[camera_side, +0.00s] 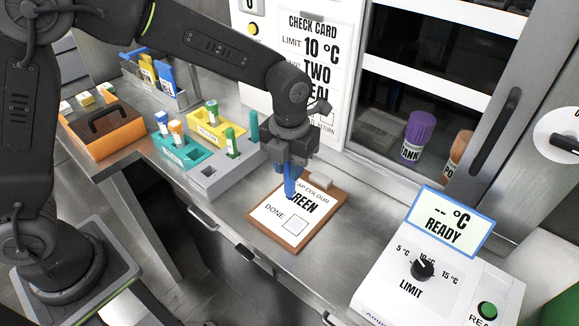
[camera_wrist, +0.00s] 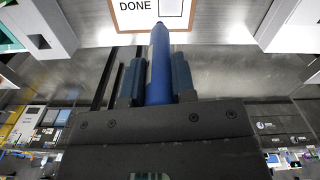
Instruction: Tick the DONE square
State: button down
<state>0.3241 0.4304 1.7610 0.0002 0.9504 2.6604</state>
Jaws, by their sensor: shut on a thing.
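A brown clipboard (camera_side: 330,213) lies on the metal bench with a white sheet printed "CAP COLOUR", "GREEN" and "DONE". The DONE square (camera_side: 295,225) is an outlined box at the sheet's lower right, and it looks empty. In the wrist view the square (camera_wrist: 171,8) is partly cut off at the top edge. My gripper (camera_side: 291,168) is shut on a blue pen (camera_side: 291,186), which points down over the upper part of the sheet. In the wrist view the pen (camera_wrist: 160,62) sits between both fingers, its tip near the square. I cannot tell whether the tip touches the paper.
A grey block (camera_side: 222,178) and teal and yellow racks with capped tubes (camera_side: 177,150) stand left of the clipboard. An orange toolbox (camera_side: 103,130) is farther left. A white control unit (camera_side: 440,270) with a LIMIT dial stands at right. A check card (camera_side: 312,60) hangs behind.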

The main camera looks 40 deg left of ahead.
aim_at(291, 196)
jog(key=shift+s, duration=0.1)
dwell(0.5)
jog(key=shift+f, duration=2.95)
jog(key=shift+d+f, duration=0.35)
jog(key=shift+f, duration=0.2)
jog(key=shift+d+f, duration=0.35)
jog(key=shift+f, duration=0.2)
jog(key=shift+d, duration=1.15)
jog(key=shift+a, duration=1.6)
jog(key=shift+a+r, duration=0.15)
jog(key=shift+r, duration=0.45)
jog(key=shift+a+r, duration=0.15)
jog(key=shift+r, duration=3.3)
jog(key=shift+a, duration=0.1)
